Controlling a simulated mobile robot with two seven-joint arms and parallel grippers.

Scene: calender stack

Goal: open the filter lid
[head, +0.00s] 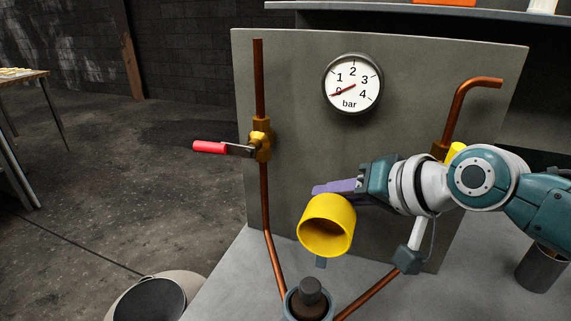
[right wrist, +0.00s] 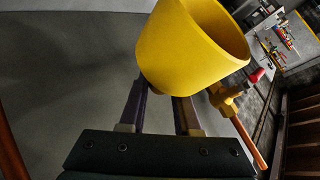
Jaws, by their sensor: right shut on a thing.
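The yellow filter lid (head: 326,226) is a hollow cup, held tilted in the air with its open mouth toward the head camera. My right gripper (head: 335,188) is shut on it, its purple fingers at the lid's upper side. In the right wrist view the lid (right wrist: 190,45) sits at the fingertips and covers them. The filter body (head: 306,304) stands uncovered below the lid, with a dark core showing in it; its lower part is cut off by the frame. The lid is clear of the body. My left gripper is not in view.
A grey panel (head: 290,110) carries a gauge (head: 352,84) reading about 0 bar. A brass valve (head: 260,140) with a red handle (head: 209,147) pointing left is on the left copper pipe. Copper pipes run down to the filter body. A dark cylinder (head: 541,266) stands at right, a bucket (head: 150,299) lower left.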

